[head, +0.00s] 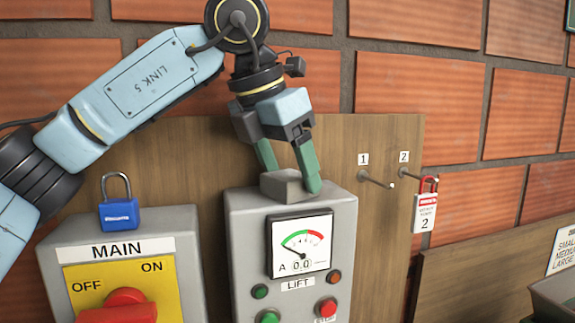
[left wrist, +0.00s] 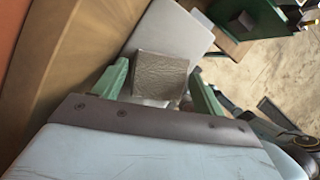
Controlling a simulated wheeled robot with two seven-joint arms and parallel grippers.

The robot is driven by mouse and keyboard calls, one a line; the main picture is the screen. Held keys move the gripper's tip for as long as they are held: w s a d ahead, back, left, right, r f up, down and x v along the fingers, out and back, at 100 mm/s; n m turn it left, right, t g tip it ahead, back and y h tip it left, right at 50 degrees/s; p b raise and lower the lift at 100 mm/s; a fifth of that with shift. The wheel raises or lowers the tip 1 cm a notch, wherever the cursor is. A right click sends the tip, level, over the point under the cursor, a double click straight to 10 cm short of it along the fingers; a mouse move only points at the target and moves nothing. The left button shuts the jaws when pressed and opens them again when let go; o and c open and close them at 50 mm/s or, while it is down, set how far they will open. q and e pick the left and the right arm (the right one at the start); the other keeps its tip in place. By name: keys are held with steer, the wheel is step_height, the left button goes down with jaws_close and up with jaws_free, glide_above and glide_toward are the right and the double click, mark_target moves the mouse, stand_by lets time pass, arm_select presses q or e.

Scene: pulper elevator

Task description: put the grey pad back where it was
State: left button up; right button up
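The grey pad (head: 284,188) is a small block on top of the grey LIFT box (head: 245,250), near its back edge. My left gripper (head: 292,182) points down at it from above. One green finger runs down behind the pad and the other lies along its right side. In the left wrist view the pad (left wrist: 160,75) fills the space between the two fingertips (left wrist: 160,68), with hardly any gap at its sides. The gripper looks shut on it. The pad's underside is hidden, so I cannot tell whether it touches the box. My right gripper is not in view.
A wooden board (head: 395,140) stands behind, with hooks 1 and 2; a red padlock with a tag (head: 427,212) hangs at hook 2. The MAIN box (head: 180,245) stands at left, with a blue padlock (head: 119,213) above it. A grey bin (head: 555,295) is at right.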

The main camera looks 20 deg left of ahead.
arm_select(q)
steer(key=shift+r, duration=0.1)
steer(key=shift+s+a+r, duration=0.1)
steer(key=shift+r, duration=0.4)
steer(key=v, duration=1.1)
